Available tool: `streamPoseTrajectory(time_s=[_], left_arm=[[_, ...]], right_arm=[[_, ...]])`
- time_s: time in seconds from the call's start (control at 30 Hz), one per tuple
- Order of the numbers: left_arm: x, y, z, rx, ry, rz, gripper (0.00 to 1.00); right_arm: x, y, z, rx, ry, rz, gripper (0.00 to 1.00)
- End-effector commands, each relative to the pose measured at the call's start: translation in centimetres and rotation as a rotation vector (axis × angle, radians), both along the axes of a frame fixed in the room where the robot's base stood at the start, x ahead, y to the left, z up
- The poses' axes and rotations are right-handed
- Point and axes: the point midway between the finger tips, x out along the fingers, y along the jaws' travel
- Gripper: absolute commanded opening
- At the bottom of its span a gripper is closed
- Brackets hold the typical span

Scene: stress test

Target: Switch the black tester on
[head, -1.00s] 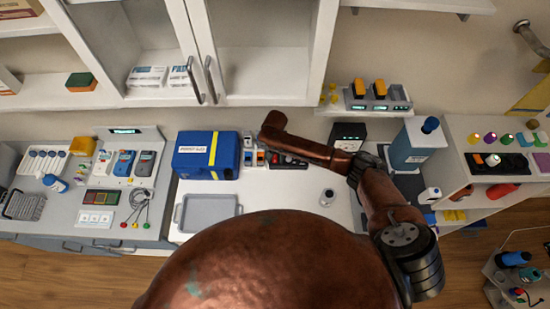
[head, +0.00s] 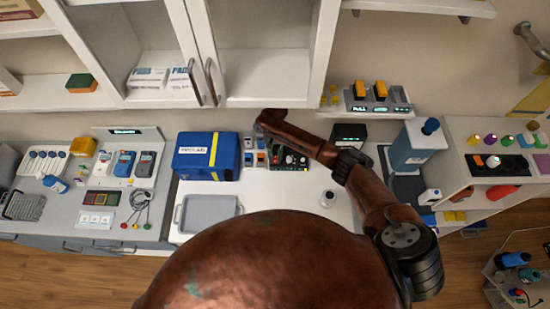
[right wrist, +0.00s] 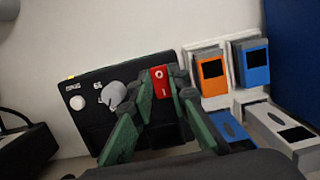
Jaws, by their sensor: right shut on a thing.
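The black tester (right wrist: 112,98) has a pale knob, a round white button and a red rocker switch (right wrist: 161,82) marked O and I. In the head view the tester (head: 292,159) lies partly under my right arm. In the right wrist view my right gripper (right wrist: 162,88) has its green fingers at either side of the red switch, closed against it. I cannot tell which way the rocker is tipped. The head view hides these fingertips behind my arm. My left gripper is in no view.
Small orange (right wrist: 212,75) and blue (right wrist: 255,63) meters stand close beside the tester. A blue case (head: 207,156) is left of them in the head view. A grey tray (head: 209,212) and a small round metal item (head: 327,198) are on the white bench (head: 268,195), with clear space between.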

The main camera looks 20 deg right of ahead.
Motion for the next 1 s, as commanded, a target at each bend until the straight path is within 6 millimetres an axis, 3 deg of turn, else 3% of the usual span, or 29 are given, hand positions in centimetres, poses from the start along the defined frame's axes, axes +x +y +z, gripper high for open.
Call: streamPoseTrajectory(time_s=[0.2, 0.6, 0.63, 0.87, 1.0], left_arm=[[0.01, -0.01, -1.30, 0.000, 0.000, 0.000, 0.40], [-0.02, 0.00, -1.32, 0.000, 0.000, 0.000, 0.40], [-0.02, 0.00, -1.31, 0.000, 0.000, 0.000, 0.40], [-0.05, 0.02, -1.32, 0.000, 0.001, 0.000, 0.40], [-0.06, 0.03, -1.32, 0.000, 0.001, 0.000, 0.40]], right_arm=[[0.34, -0.10, -0.18, 0.025, 0.087, -0.002, 0.00], [0.19, -0.07, -0.03, 0.032, 0.106, 0.000, 0.00], [0.19, -0.08, -0.03, 0.032, 0.106, 0.000, 0.18], [0.24, -0.07, -0.02, 0.031, 0.104, 0.000, 0.33], [0.26, -0.08, -0.01, 0.032, 0.103, 0.000, 0.33]])
